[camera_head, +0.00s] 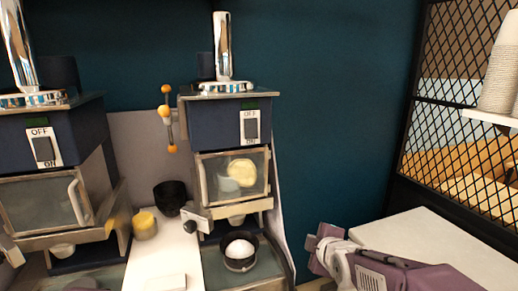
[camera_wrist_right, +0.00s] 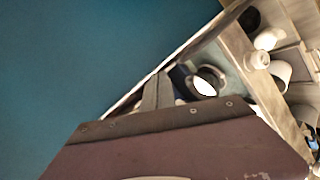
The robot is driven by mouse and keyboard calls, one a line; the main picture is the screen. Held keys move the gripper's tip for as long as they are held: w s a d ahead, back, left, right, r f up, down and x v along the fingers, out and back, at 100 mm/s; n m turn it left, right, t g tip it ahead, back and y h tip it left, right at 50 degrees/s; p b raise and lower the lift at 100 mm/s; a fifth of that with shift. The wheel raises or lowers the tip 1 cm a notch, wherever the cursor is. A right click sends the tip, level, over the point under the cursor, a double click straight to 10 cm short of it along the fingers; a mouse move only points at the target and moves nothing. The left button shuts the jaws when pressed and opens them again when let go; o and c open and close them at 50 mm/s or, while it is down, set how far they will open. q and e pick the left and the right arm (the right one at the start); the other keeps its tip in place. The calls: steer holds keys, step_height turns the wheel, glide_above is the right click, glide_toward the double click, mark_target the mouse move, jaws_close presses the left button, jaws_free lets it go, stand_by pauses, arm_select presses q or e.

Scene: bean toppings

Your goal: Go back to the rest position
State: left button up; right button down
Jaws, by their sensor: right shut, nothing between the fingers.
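My right gripper (camera_head: 318,248) is at the lower right of the head view, to the right of the right machine and apart from it. Its fingers (camera_wrist_right: 158,92) are closed together with nothing between them in the right wrist view. My left gripper is not clearly in view; only a small purplish piece (camera_head: 84,285) shows at the bottom edge, lower left. A black bowl (camera_head: 240,262) with a white mound (camera_head: 239,249) in it stands below the right machine (camera_head: 218,127).
A second machine (camera_head: 60,150) stands at the left. Between the machines are a dark cup (camera_head: 170,196) and a yellow container (camera_head: 145,226). A white counter (camera_head: 440,240) lies at the right, with a black mesh partition (camera_head: 460,90) behind it and stacked cups (camera_head: 499,70) on a shelf.

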steer(key=s+d+f+m+g, duration=0.2)
steer(key=s+f+m+g, duration=0.8)
steer(key=s+f+m, duration=0.5)
steer(key=s+f, duration=0.4)
steer(key=s, duration=0.4)
steer(key=shift+d+f+h, duration=0.2)
steer(key=shift+d+h, duration=0.15)
steer(key=shift+h, duration=0.05)
